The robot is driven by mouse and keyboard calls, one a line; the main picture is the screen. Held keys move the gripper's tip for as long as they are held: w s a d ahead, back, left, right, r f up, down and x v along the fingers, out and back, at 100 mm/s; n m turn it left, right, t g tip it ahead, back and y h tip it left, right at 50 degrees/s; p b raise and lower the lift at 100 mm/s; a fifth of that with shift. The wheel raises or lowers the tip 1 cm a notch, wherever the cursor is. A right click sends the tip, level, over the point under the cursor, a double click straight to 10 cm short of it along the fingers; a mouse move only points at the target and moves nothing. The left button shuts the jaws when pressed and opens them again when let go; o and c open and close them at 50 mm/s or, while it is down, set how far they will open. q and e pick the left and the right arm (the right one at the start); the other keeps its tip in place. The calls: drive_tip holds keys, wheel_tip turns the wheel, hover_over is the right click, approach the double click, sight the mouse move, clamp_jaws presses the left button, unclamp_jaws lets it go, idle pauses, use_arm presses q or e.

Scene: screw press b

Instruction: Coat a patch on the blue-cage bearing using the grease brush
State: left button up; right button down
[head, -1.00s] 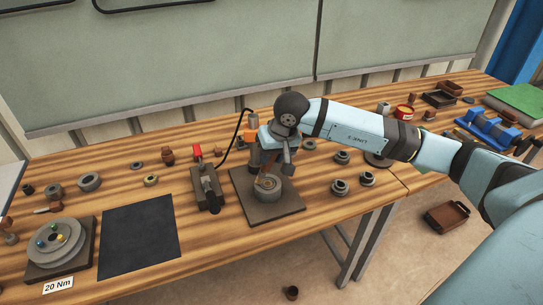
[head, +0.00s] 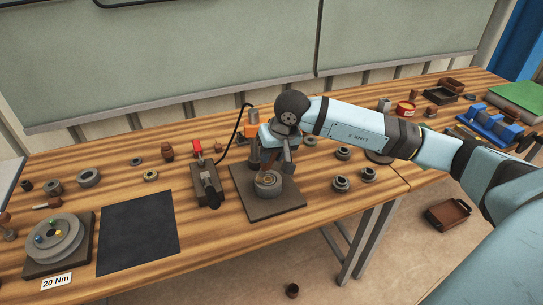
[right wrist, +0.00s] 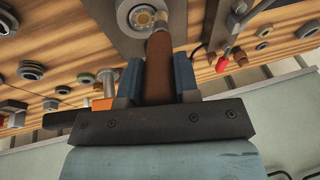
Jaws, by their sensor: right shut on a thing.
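My right gripper (head: 268,158) is above the dark square press plate (head: 262,212). In the right wrist view its jaws (right wrist: 158,85) are shut on the grease brush (right wrist: 159,68), which has a brown handle and a pale metal collar. The brush points at a grey round seat (head: 268,192) on the plate. A ring-shaped bearing (right wrist: 142,17) shows there in the right wrist view, with the brush tip over its right side. I cannot tell whether the bristles touch it, and no blue cage colour is clear. My left gripper is out of view.
A red-handled tool (head: 208,185) stands left of the plate, and a black mat (head: 138,232) lies farther left. A turntable (head: 55,240) with coloured balls is at the far left. Several rings and bearings, such as one (head: 342,184) right of the plate, lie around.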

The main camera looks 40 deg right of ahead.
drive_tip(key=shift+d+f+b, duration=0.1)
drive_tip(key=shift+d+b, duration=0.2)
drive_tip(key=shift+d, duration=0.15)
drive_tip(key=d, duration=0.1)
drive_tip(key=s+d+b, duration=0.1)
drive_tip(key=d, duration=0.1)
drive_tip(key=shift+d+b, duration=0.25)
drive_tip(key=shift+b, duration=0.05)
drive_tip(key=shift+d, duration=0.1)
drive_tip(key=shift+s+d, duration=0.15)
drive_tip(key=shift+d, duration=0.2)
drive_tip(key=shift+r, duration=0.2)
